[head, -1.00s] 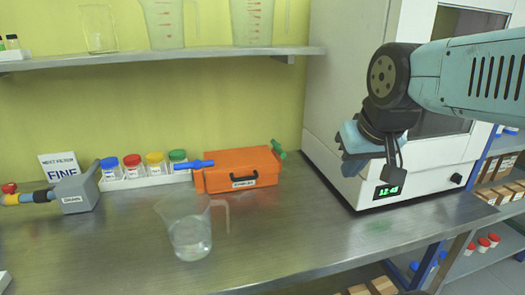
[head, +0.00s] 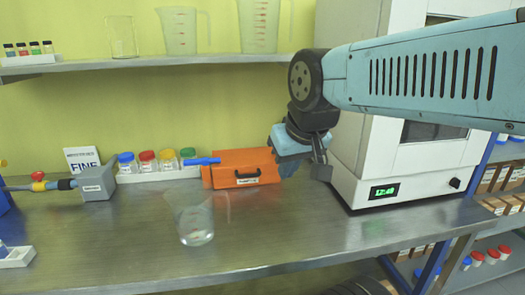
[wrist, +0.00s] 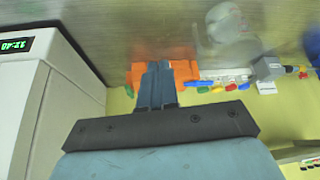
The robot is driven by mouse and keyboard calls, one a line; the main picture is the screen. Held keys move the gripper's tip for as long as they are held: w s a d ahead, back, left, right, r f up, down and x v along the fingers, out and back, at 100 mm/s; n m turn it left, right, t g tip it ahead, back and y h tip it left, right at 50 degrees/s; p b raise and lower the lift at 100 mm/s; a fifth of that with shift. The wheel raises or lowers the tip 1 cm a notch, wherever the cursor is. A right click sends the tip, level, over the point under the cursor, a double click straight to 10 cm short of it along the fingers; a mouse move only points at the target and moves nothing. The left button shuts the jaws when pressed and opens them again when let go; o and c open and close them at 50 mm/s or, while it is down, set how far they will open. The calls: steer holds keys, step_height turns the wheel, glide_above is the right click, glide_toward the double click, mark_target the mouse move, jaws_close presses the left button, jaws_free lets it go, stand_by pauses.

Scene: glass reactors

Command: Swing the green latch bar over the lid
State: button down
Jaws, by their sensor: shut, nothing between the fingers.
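The orange case (head: 222,173) with a dark handle and a white label lies on the steel bench; its lid looks shut. A blue bar (head: 202,161) sticks out at its left end.
A clear beaker (head: 193,222) stands in front of the case. Jars with coloured lids (head: 168,160) and a grey box (head: 95,183) are to the left. A white cabinet (head: 378,165) with a lit display stands on the right. A shelf (head: 150,62) runs above.

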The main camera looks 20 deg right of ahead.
steer(key=w+d+f+m+h, duration=0.1)
steer(key=w+d+h, duration=0.1)
steer(key=w, duration=0.9)
steer(key=w+d+f+m+g+h, duration=0.1)
steer(key=w+d+f+h, duration=0.1)
steer(key=w, duration=1)
steer(key=w+d+f+m+g+h, duration=0.1)
steer(key=w+d+f+h, duration=0.1)
steer(key=w, duration=0.9)
steer(key=shift+w+f, duration=0.2)
steer(key=shift+g, duration=0.3)
steer(key=x, duration=0.9)
steer(key=shift+w+d+f, duration=0.1)
steer(key=shift+d+f, duration=0.05)
steer(key=shift+f, duration=0.05)
steer(key=d, duration=0.2)
steer(key=d+f, duration=0.1)
steer(key=shift+s, duration=0.25)
steer(key=shift+d+f, duration=0.1)
steer(key=shift+d, duration=0.45)
